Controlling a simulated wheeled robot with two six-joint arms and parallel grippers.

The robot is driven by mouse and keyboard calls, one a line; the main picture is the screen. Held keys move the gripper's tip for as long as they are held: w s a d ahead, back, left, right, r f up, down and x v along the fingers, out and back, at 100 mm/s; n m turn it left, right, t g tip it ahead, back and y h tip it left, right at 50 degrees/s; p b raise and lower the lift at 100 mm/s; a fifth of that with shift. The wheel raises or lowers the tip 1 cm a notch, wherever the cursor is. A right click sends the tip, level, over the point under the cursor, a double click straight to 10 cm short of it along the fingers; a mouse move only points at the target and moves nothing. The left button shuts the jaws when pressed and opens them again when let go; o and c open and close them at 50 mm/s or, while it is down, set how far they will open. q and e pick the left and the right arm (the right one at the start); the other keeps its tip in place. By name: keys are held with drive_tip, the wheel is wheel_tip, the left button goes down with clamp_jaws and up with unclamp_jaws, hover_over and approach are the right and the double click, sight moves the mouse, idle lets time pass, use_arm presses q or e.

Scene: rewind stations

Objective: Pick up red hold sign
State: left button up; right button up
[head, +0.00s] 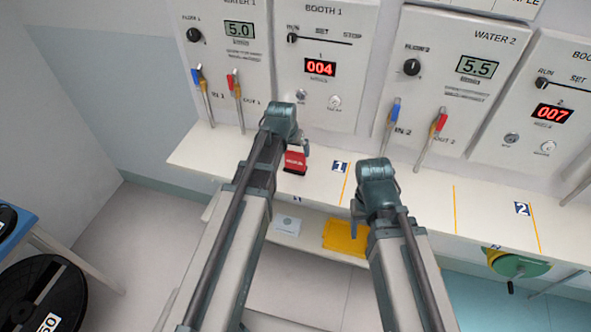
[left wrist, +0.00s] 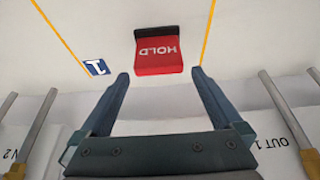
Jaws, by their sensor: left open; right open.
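The red hold sign (head: 294,162) stands on the white shelf below the Booth 1 panel in the head view. In the left wrist view the sign (left wrist: 158,56) shows its red face with "HOLD" upside down, beyond the fingertips and between their lines. My left gripper (left wrist: 162,78) is open and empty, close to the sign and apart from it. In the head view my left gripper (head: 304,146) is beside the sign, its fingers partly hidden by the wrist. My right gripper (head: 356,215) is over the shelf's front edge, right of the sign, with its fingers barely visible.
Valve handles stick out from the Water 1 (head: 236,88) and Water 2 (head: 428,130) panels behind the shelf (head: 420,185). Yellow lines and a "1" label (head: 339,167) mark the shelf. A yellow item (head: 342,238) lies on a lower shelf. A black reel (head: 45,295) is at lower left.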

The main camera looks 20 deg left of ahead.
sight(294, 157)
use_arm(q)
drive_tip(key=shift+b+x, duration=0.7)
drive_tip(key=shift+x, duration=0.65)
use_arm(e)
drive_tip(key=shift+f, duration=1.25)
use_arm(q)
drive_tip(key=b+x, duration=0.2)
drive_tip(key=s+b+x, duration=0.1)
drive_tip(key=b+x, duration=0.1)
drive_tip(key=shift+w+d+f, duration=0.1)
drive_tip(key=shift+f, duration=0.3)
drive_tip(key=shift+w+f+b, duration=0.25)
drive_tip(key=shift+f+b, duration=0.15)
drive_tip(key=shift+b, duration=0.25)
drive_tip(key=shift+r, duration=0.1)
use_arm(e)
wheel_tip(294, 157, down, 5)
drive_tip(key=shift+f, duration=0.1)
use_arm(q)
drive_tip(key=c, duration=1.1)
drive_tip(key=shift+r, duration=0.15)
drive_tip(key=shift+c, duration=0.2)
